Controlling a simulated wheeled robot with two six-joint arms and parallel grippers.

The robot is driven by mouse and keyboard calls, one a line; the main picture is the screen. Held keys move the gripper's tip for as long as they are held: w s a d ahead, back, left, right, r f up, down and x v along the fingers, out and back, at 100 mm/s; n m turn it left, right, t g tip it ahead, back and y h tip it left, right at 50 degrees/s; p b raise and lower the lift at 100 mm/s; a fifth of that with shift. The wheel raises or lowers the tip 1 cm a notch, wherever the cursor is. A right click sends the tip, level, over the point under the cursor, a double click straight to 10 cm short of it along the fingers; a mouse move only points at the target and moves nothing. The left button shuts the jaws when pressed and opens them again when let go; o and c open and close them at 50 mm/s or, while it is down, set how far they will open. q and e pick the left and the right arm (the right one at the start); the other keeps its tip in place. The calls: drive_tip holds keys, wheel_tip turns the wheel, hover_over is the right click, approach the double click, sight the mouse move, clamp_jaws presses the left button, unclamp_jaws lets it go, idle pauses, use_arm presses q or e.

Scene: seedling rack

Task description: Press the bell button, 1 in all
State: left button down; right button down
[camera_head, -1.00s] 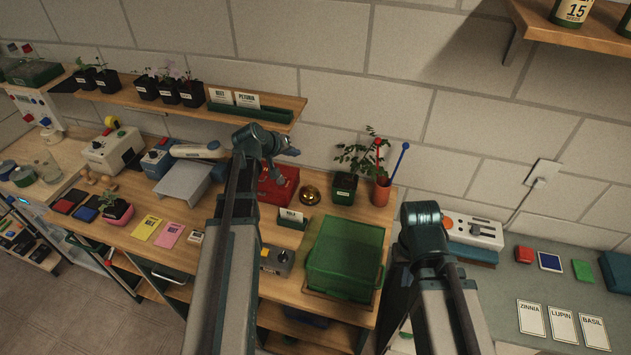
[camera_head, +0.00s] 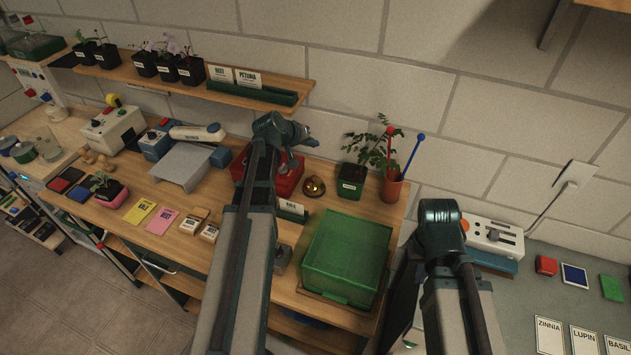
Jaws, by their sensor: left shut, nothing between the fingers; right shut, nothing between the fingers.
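The brass bell (camera_head: 314,187) stands on the wooden bench, between the red box and a dark plant pot. Its button is too small to make out clearly. My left gripper (camera_head: 304,140) is shut and empty, above and behind the red box (camera_head: 287,181), up and slightly left of the bell in the picture. It appears apart from the bell. My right arm bends at the lower right, over the gap between the bench and the grey counter; its gripper is not visible.
A potted plant (camera_head: 350,181) and an orange cup (camera_head: 392,189) with red and blue rods stand right of the bell. A green lidded tray (camera_head: 345,258) and a card holder (camera_head: 292,211) lie in front. A wooden shelf (camera_head: 200,84) overhangs the back.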

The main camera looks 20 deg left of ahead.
sight(314, 177)
use_arm(q)
drive_tip(key=shift+f+b, duration=1.15)
drive_tip(key=shift+f, duration=0.35)
drive_tip(key=shift+f, duration=0.15)
wheel_tip(314, 177, down, 8)
drive_tip(key=b, duration=0.8)
drive_tip(key=shift+f+b, duration=0.25)
drive_tip(key=shift+b, duration=0.15)
drive_tip(key=shift+f, duration=0.1)
idle(0.4)
drive_tip(key=shift+f+b, duration=0.3)
drive_tip(key=shift+b, duration=0.1)
drive_tip(key=shift+f+b, duration=0.5)
idle(0.6)
drive_tip(key=shift+r, duration=0.15)
drive_tip(key=shift+r+p, duration=0.8)
drive_tip(key=shift+p, duration=0.15)
drive_tip(key=shift+r, duration=0.1)
